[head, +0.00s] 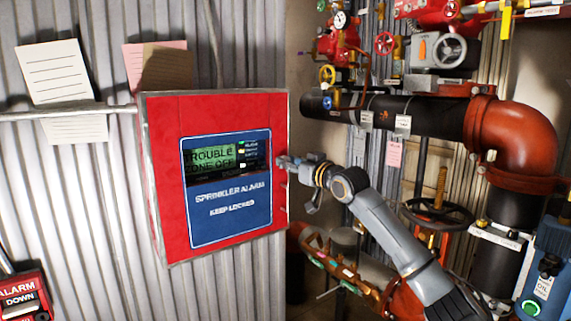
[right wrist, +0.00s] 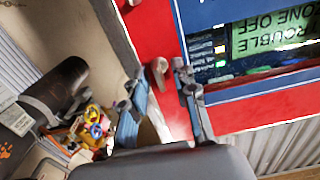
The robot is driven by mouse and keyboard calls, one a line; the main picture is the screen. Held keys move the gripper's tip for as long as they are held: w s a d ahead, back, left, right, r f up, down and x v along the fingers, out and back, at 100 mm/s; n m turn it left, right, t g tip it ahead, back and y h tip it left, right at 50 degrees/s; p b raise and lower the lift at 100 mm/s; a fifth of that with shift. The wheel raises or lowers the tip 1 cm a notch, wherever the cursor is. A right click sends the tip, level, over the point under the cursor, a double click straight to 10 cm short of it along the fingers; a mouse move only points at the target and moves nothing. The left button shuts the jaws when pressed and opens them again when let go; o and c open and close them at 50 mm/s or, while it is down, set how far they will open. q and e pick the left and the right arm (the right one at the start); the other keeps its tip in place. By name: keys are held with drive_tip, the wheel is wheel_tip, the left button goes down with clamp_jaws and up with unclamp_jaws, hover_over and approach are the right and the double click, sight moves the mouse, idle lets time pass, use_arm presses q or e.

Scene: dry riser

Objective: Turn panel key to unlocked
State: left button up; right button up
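The red sprinkler alarm panel (head: 164,190) hangs on the corrugated wall in the head view, with a lit green display (head: 209,158) reading TROUBLE and a blue label marked KEEP LOCKED. My right gripper (head: 284,163) is at the panel's right edge. In the right wrist view its two fingers stand apart, and a small tan key-like piece (right wrist: 159,68) shows between their tips, beside the red panel (right wrist: 160,28). I cannot tell whether either finger touches it, nor which way it is turned. My left gripper is not in view.
Dark and red pipes (head: 400,112) with valves and gauges fill the right side. A black handwheel (head: 438,216) stands behind my right arm. Paper notes (head: 54,72) hang left of the panel, and a red alarm box (head: 22,296) is at the lower left.

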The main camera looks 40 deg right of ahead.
drive_tip(key=shift+s+r, duration=0.1)
drive_tip(key=shift+s, duration=0.05)
drive_tip(key=shift+c, duration=0.5)
clamp_jaws()
use_arm(q)
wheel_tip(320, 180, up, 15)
drive_tip(key=p, duration=1.5)
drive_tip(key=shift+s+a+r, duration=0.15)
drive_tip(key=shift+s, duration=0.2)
use_arm(e)
drive_tip(key=shift+d+m, duration=0.1)
drive_tip(key=shift+m, duration=8.9)
drive_tip(key=shift+c, duration=0.6)
unclamp_jaws()
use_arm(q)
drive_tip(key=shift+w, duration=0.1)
use_arm(e)
drive_tip(key=shift+o, duration=1.1)
drive_tip(key=shift+w+f, duration=0.2)
